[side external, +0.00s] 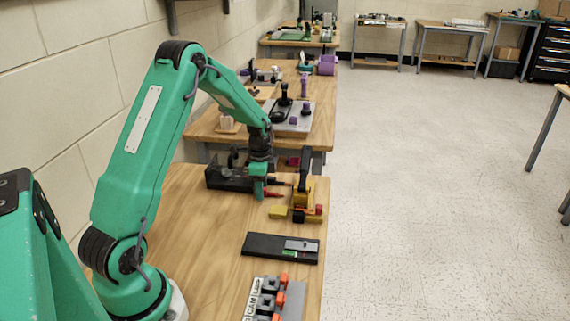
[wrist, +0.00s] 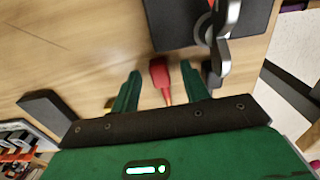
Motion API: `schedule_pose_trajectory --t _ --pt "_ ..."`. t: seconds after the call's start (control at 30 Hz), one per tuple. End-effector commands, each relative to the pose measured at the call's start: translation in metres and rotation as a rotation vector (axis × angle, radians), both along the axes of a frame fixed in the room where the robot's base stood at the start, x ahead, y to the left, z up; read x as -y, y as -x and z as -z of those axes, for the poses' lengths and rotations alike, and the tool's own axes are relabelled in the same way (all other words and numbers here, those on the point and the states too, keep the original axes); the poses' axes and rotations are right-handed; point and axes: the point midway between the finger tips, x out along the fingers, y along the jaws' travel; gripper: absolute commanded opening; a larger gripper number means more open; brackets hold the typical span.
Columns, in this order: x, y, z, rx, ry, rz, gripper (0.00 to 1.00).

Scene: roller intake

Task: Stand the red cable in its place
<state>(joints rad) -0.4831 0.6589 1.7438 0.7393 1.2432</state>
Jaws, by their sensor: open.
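A red cable or plug-like piece (wrist: 160,74) lies on the wooden table in the wrist view, its wide end away from my gripper and its thin end toward it. My gripper (wrist: 161,68) is open, with one green finger on each side of the red piece and visible gaps between. In the side view my gripper (side external: 261,195) points down, close to the tabletop. Red parts (side external: 274,194) show just right of its fingers. I cannot tell for sure which of them is the cable, and its place is not clearly identifiable.
A black box (side external: 222,178) stands left of my gripper. A yellow device with a black handle (side external: 301,196) stands close on the right. A dark flat unit (side external: 262,246) and a rack with orange-tipped clamps (side external: 270,298) lie nearer. The table's left-middle is clear.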

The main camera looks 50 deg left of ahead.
Motion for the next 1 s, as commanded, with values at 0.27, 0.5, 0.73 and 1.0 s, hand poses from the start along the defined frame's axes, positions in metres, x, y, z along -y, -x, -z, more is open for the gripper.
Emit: schedule_pose_trajectory --t 0.27,0.5,0.73,1.0 --pt "0.0 0.0 0.0 0.001 -0.001 0.0 0.2" --pt "0.0 0.0 0.0 0.001 -0.001 0.0 0.0" --pt "0.0 0.0 -0.003 0.002 -0.001 0.0 0.0" --pt "-0.001 -0.001 -0.027 0.005 -0.002 0.0 0.0"
